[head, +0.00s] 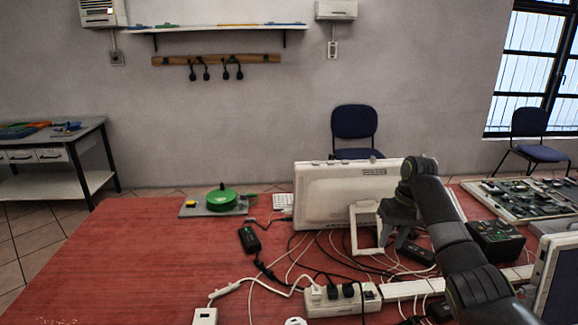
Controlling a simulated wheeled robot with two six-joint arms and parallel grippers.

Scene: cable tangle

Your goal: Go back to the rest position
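My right arm comes in from the lower right, and its gripper (394,238) hangs pointing down in front of the back of a white monitor (325,192), by its stand. Its two grey fingertips look apart, with nothing seen between them. My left gripper is not in view. Tangled white and dark cables (300,250) lie on the red table (140,250) below and to the left of the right gripper. A white power strip (343,300) with plugs in it lies at the near side. Part of the cables is hidden behind my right arm.
A green round object (221,199) sits on a grey plate at the far edge. A black adapter (249,239) lies nearby. A dark box (496,240) and a tray of circuit boards (525,197) stand at the right. The table's left part is clear.

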